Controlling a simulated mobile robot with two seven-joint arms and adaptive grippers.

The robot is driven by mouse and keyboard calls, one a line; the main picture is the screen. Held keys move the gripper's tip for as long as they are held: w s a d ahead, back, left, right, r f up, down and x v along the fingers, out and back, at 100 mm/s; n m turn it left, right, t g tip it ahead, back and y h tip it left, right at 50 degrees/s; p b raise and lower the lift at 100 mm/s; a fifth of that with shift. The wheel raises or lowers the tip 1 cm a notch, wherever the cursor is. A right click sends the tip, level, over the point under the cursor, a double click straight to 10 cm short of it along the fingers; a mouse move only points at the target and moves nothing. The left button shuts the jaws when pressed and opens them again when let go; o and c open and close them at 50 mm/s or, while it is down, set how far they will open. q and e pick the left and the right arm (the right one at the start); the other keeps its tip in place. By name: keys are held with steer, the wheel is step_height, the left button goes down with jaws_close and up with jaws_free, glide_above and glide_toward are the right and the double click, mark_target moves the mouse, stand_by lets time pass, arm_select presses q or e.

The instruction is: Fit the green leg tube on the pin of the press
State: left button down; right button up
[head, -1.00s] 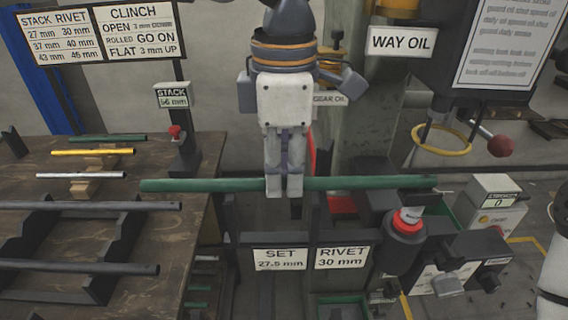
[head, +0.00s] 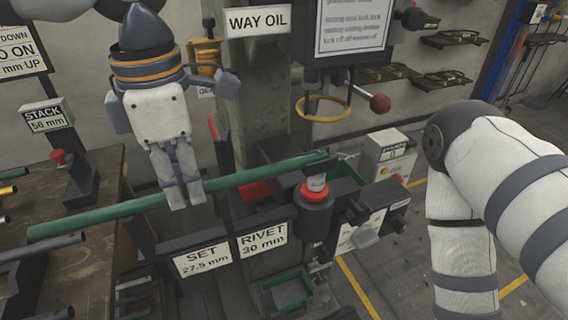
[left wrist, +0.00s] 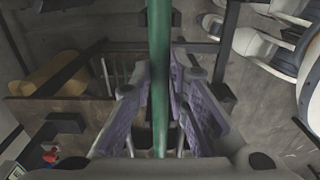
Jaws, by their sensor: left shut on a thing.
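The long green leg tube (head: 110,212) slants across the head view from lower left to upper right. My left gripper (head: 186,192) is shut on it near its middle. In the left wrist view the tube (left wrist: 159,60) runs between the purple finger pads. The tube's right end lies at the dark piece above the press (head: 315,218), a black cylinder with a red collar. A pale metal pin (head: 316,183) stands on top of it. I cannot tell whether tube and pin touch. My right gripper is out of view; only my right arm shows.
A wooden bench (head: 90,270) with more tubes stands at the left, with a stack gauge (head: 48,116) at its back.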

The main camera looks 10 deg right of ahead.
arm_select(q)
steer(key=c, duration=1.5)
jaws_free()
steer(key=shift+o, duration=0.2)
